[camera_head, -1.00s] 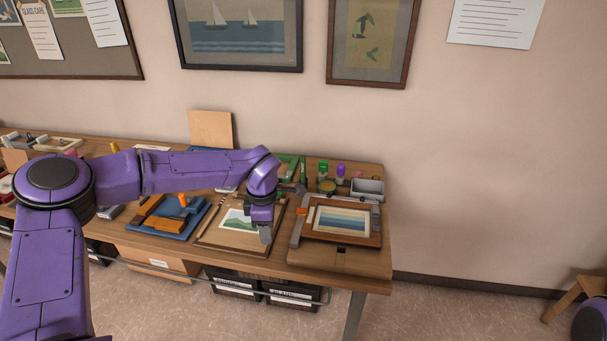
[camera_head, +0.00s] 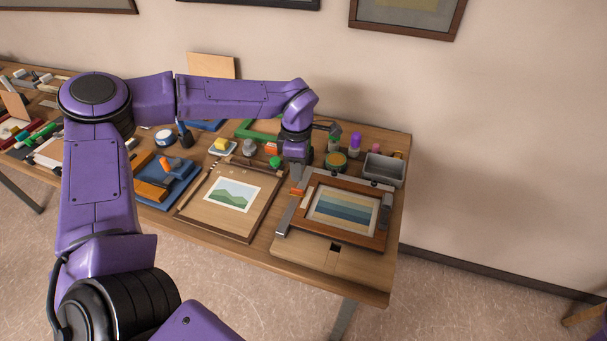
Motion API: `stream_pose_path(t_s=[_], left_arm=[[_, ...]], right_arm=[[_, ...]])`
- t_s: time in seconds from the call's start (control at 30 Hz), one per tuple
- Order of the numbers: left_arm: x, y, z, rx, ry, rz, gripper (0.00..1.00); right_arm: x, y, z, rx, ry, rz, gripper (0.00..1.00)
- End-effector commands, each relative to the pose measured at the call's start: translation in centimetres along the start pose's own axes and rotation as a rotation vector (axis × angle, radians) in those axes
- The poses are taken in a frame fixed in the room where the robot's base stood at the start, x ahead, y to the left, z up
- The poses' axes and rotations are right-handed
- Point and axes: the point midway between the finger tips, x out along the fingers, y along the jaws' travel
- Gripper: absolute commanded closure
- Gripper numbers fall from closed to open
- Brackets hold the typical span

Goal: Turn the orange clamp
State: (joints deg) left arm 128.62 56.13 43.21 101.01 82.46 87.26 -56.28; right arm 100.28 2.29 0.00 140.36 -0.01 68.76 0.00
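A small orange clamp (camera_head: 297,192) sits at the left edge of the framing jig (camera_head: 304,247), beside a wooden frame (camera_head: 377,236) that holds a striped blue and tan picture. My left gripper (camera_head: 295,176) points down just above and behind the orange clamp, close to it. I cannot tell whether they touch. Its fingers are small and partly merge with the jig's grey rail, so their opening is unclear. My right gripper is not in view.
Left of the jig lies a board (camera_head: 198,214) with a green landscape print. A blue tray (camera_head: 184,184) holds wooden blocks and another orange piece. The table's front right corner is clear.

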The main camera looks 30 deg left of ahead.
Motion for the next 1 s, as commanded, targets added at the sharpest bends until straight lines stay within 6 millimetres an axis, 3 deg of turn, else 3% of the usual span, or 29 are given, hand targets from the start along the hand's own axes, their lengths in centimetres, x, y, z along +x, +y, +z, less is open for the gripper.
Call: stream_pose_path(t_s=[0.1, 0.47, 0.57, 1.0], left_arm=[[2.3, 0.3, 0.1, 0.0, 0.003, -0.004, 0.7], [6.8, 0.9, 0.5, 0.002, 0.006, -0.009, 0.7], [6.1, 0.9, 0.5, 0.002, 0.006, -0.009, 0.7], [6.5, 0.2, 0.3, 0.004, 0.006, -0.008, 0.7]], right_arm=[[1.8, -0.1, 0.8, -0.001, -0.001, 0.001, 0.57], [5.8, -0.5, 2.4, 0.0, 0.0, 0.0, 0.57], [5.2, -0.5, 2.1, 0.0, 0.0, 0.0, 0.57], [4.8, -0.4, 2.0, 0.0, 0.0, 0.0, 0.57]])
